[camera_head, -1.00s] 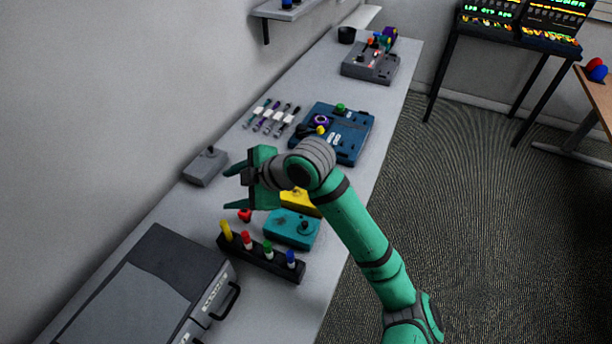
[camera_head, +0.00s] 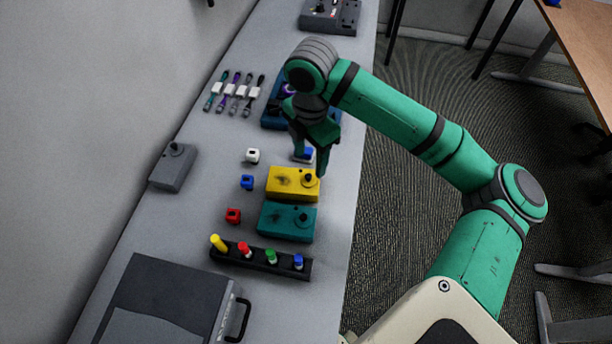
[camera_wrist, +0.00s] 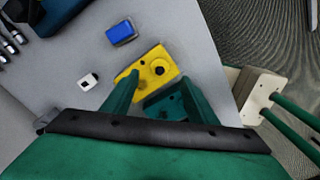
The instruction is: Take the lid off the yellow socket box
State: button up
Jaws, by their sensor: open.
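The yellow socket box (camera_head: 283,183) sits on the bench with its yellow top on, a black knob (camera_head: 312,180) near its right end and a dark patch on its left part. My gripper (camera_head: 311,163) points down above the box's far right edge, with its fingers spread and nothing between them. In the wrist view, the box (camera_wrist: 140,72) and its knob (camera_wrist: 159,70) show between and ahead of my open fingers (camera_wrist: 160,80). The fingers look apart from the knob; their exact height above the box is hard to tell.
A teal box (camera_head: 285,222) with a knob stands right beside the yellow one. A blue-topped block (camera_wrist: 121,32) lies beyond it. White (camera_head: 252,155), blue (camera_head: 247,182) and red (camera_head: 233,215) connectors lie to the left. A black rack (camera_head: 260,258) of coloured plugs stands in front.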

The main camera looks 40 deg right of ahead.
aim_at(309, 176)
jog(key=shift+a+f, duration=0.15)
jog(key=shift+f, duration=3.5)
jog(key=c, duration=1.1)
